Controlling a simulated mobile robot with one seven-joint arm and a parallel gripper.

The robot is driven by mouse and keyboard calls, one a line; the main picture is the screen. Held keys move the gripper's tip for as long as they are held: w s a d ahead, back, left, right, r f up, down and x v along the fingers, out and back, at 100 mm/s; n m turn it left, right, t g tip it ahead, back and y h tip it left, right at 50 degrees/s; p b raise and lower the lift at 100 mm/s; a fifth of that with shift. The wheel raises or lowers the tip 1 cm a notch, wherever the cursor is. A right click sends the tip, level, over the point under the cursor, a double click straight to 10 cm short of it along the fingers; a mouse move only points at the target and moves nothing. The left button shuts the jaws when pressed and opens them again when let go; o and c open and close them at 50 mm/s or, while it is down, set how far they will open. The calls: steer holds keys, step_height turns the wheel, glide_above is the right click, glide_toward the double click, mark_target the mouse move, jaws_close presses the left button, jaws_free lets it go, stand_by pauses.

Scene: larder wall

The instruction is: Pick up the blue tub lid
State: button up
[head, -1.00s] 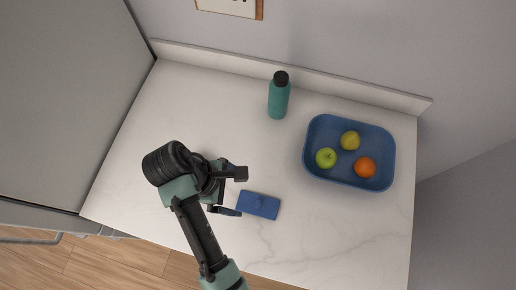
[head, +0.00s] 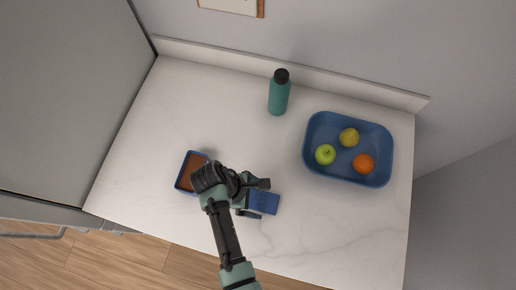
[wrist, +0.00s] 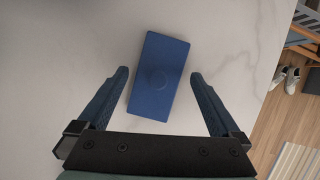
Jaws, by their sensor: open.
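In the head view the lid (head: 265,203) is partly hidden by my gripper (head: 262,198). In the wrist view my gripper (wrist: 160,100) is open and empty, with one finger on each side of the lid's near end and gaps between them and the lid. The lid is slightly tilted in that view. How high the fingers are above the counter is hard to tell.
An open blue tub (head: 186,181) with brown contents stands left of my gripper. A teal bottle (head: 279,96) stands at the back. A blue tray (head: 312,174) holds a green apple (head: 325,154), a pear (head: 349,137) and an orange (head: 363,163). The counter's front edge is close.

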steer(key=shift+d+f, duration=0.25)
steer(key=shift+f, duration=0.25)
steer(key=c, duration=1.2)
steer(key=shift+o, duration=0.2)
steer(key=shift+r, duration=0.15)
